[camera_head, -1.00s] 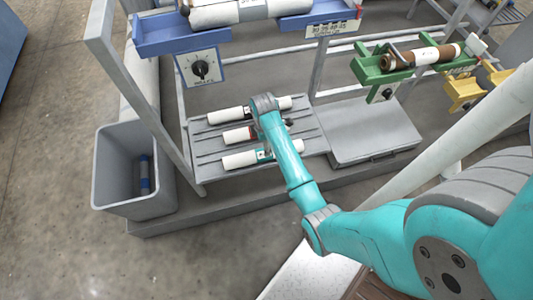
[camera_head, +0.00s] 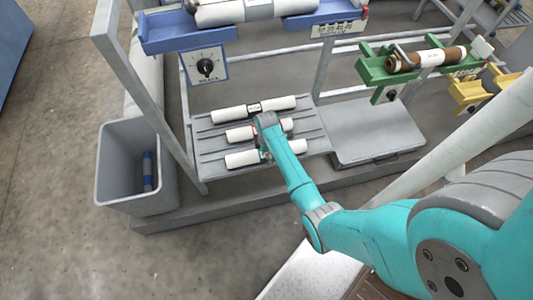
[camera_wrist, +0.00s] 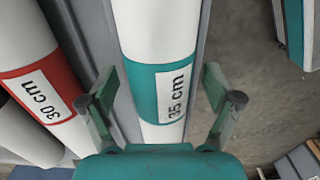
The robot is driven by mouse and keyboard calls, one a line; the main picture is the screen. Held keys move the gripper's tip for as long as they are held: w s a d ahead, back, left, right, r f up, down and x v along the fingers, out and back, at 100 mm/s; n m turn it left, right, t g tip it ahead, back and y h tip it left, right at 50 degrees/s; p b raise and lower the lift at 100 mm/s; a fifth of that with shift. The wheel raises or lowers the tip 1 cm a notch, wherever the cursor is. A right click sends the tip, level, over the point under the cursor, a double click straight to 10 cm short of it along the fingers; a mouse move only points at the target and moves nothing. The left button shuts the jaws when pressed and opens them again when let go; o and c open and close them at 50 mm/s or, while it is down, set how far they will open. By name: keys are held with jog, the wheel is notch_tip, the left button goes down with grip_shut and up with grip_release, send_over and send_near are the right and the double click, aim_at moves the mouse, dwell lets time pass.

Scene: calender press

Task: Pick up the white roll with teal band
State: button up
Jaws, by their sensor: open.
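The white roll with teal band (camera_wrist: 158,86) runs up the middle of the wrist view, with a "35 cm" label on its band. My gripper (camera_wrist: 160,90) is open, with one finger on each side of this roll at the band. I cannot tell whether the fingers touch it. In the head view the roll (camera_head: 242,159) lies front-most on the slotted grey rack (camera_head: 205,141). My wrist hides most of its band there.
A white roll with red band (camera_wrist: 42,92), labelled "30 cm", lies close beside my left finger. A roll with a dark band (camera_head: 230,114) lies behind it. A grey bin (camera_head: 112,175) stands left. Blue holders (camera_head: 185,40) with a large roll overhang the rack.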

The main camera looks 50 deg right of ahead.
jog(key=c, duration=1.7)
